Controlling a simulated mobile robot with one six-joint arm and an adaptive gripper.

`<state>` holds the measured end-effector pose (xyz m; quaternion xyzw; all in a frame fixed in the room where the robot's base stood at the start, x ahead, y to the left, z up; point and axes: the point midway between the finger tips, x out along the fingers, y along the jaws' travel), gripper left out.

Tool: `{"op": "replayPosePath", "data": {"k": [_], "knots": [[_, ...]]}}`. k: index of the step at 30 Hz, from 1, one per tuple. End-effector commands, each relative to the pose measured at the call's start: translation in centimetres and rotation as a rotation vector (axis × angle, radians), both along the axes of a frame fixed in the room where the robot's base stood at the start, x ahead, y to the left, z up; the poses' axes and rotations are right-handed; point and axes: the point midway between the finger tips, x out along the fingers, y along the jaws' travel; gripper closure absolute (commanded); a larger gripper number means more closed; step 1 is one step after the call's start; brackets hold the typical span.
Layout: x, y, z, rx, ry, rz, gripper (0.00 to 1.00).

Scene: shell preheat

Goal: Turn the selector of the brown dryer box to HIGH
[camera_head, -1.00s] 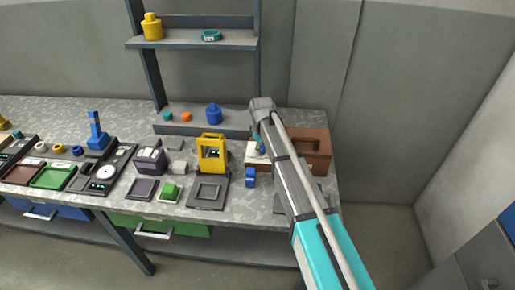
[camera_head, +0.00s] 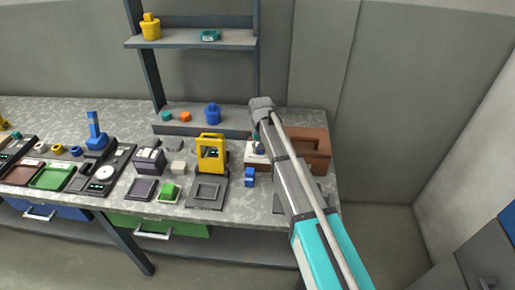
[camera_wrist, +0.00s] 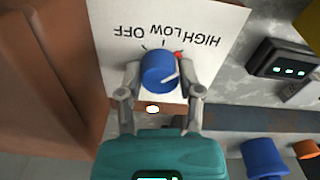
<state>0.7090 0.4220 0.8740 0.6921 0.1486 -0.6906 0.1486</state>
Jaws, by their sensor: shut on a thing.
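The brown dryer box (camera_head: 312,145) stands at the right end of the bench, partly behind my arm. Its white panel (camera_wrist: 220,25) fills the top of the wrist view, with OFF, LOW and HIGH upside down from left to right. The blue selector knob (camera_wrist: 158,68) is between the two fingers of my gripper (camera_wrist: 161,76), which is shut on it. A red mark shows at the knob's upper right edge, beside HIGH. In the head view the knob is hidden by my arm and gripper.
A small lit lamp (camera_wrist: 152,109) shows below the knob. A yellow frame-shaped device (camera_head: 211,153) and a small blue block (camera_head: 250,178) stand left of the box. A shelf (camera_head: 190,39) rises behind the bench. Open floor lies to the right.

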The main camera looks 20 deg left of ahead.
Motion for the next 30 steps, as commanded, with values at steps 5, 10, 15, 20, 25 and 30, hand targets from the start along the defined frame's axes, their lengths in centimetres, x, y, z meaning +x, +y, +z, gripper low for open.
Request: {"op": "replayPosePath", "data": {"k": [5, 10, 15, 20, 25, 30], "knots": [[-0.5, -0.05, 0.0, -0.002, 0.01, -0.111, 1.0], [-0.43, 0.0, 0.01, -0.002, 0.009, -0.175, 1.0], [-0.34, 0.05, 0.02, -0.001, 0.008, -0.201, 1.0], [-0.26, 0.1, 0.03, 0.0, 0.006, -0.204, 1.0], [-0.18, 0.16, 0.04, 0.001, 0.005, -0.203, 1.0], [-0.14, 0.17, 0.04, 0.001, 0.005, -0.202, 0.27]]}}
